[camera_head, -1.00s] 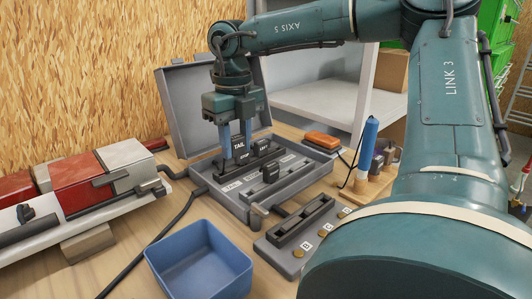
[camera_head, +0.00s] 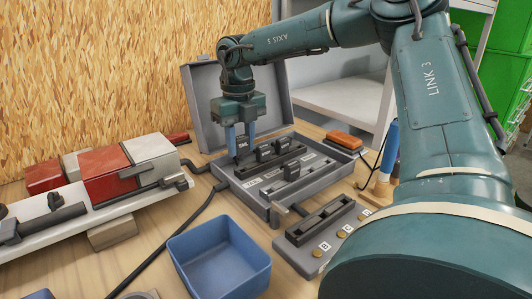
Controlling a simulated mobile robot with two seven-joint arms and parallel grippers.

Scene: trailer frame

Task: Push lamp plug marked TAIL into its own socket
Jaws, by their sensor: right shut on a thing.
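My right gripper (camera_head: 241,140) comes down over the open grey box (camera_head: 221,181), fingers pointing down. It is shut on a dark plug (camera_head: 243,145) with a white label, which reads roughly as TAIL. The plug is upright at the left end of the dark socket strip (camera_head: 255,171) in the box. I cannot tell whether its bottom touches the strip or has entered a socket. My left gripper is not in view.
A blue bin (camera_head: 220,262) stands in front. A grey block with lettered brass buttons (camera_head: 320,238) is at the box's front right. The red and white lamp assembly (camera_head: 108,175) lies left. A black cable (camera_head: 178,231) crosses the bench. The raised lid (camera_head: 203,110) is behind the gripper.

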